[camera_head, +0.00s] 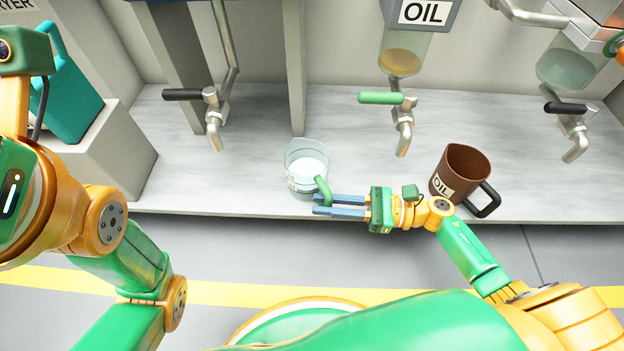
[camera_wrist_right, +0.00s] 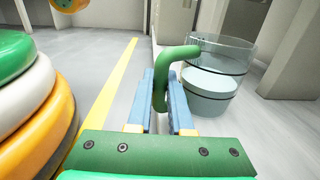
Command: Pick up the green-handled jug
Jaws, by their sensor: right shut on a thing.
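The green-handled jug (camera_head: 304,163) is a clear cup with pale contents, standing upright on the front part of the shelf in the head view. It also shows in the right wrist view (camera_wrist_right: 218,75), at the upper right. Its green handle (camera_wrist_right: 182,52) points toward my right gripper. My right gripper (camera_head: 316,204) reaches in from the right, with its blue fingers closed on the handle, as the right wrist view shows (camera_wrist_right: 162,88). Whether the jug's base touches the shelf is hard to tell. My left arm is at the left edge; its gripper fingers are not visible.
A brown mug labelled OIL (camera_head: 463,168) with a black handle stands right of my right gripper. Taps with a black lever (camera_head: 183,95), a green lever (camera_head: 381,98) and another black lever (camera_head: 566,108) hang above the grey shelf (camera_head: 350,139). A teal container (camera_head: 70,95) is at left.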

